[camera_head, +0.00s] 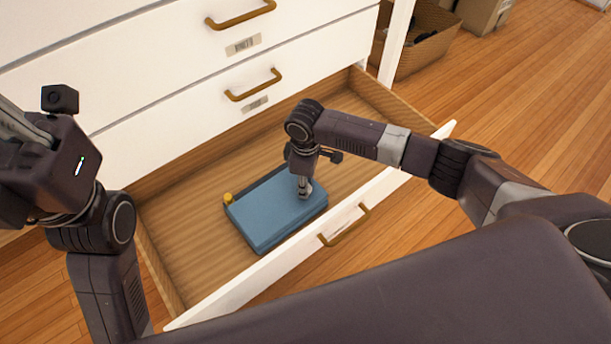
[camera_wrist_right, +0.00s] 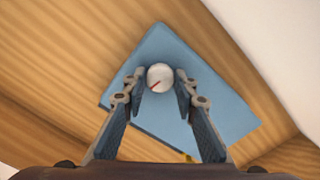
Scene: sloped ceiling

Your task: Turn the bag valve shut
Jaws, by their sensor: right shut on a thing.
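A flat blue bag (camera_head: 262,222) lies in the open drawer, and it also shows in the right wrist view (camera_wrist_right: 222,98). Its valve (camera_wrist_right: 160,74) is a round, pale knob with a red mark pointing down-left. My right gripper (camera_head: 304,188) reaches down onto the bag's right part. In the right wrist view its fingertips (camera_wrist_right: 159,84) are shut on the valve, one on each side. In the head view the gripper mostly hides the valve. My left gripper (camera_head: 18,125) is partly cut off at the left edge, away from the bag; its fingers are unclear.
The wooden drawer (camera_head: 185,240) is pulled out from a white cabinet (camera_head: 150,60), with closed drawers above it. A small yellow piece (camera_head: 228,198) sits at the bag's left corner. The drawer's white front (camera_head: 235,292) stands nearest me. A cardboard box (camera_head: 425,40) is on the floor behind.

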